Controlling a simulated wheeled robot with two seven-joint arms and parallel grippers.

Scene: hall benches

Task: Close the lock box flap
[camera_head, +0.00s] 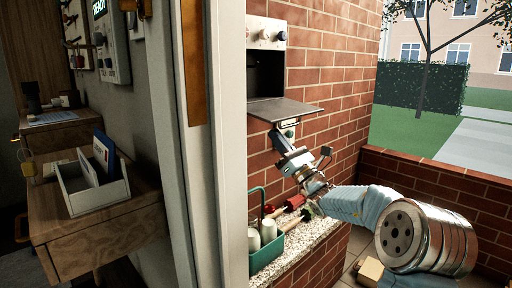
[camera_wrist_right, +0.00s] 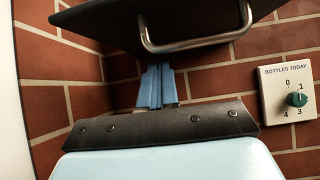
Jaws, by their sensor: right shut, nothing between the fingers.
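The lock box (camera_head: 266,33) is set in the brick wall in the head view, with a dark opening (camera_head: 265,75) below its pale knobbed panel. Its grey flap (camera_head: 288,108) is open and sticks out nearly level from the bottom of the opening. In the right wrist view the flap (camera_wrist_right: 110,18) shows from below, with a metal bar handle (camera_wrist_right: 195,42) under it. My right gripper (camera_head: 277,134) is just below the flap, its blue fingers (camera_wrist_right: 157,72) shut and empty, pointing up towards the underside. I cannot tell whether they touch it. My left gripper is out of view.
A "bottles today" dial plate (camera_wrist_right: 290,88) is on the bricks right of the fingers. Below my right arm, a stone ledge (camera_head: 290,248) holds a green bottle carrier (camera_head: 268,254). A pale door frame (camera_head: 214,150) stands left of the box.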

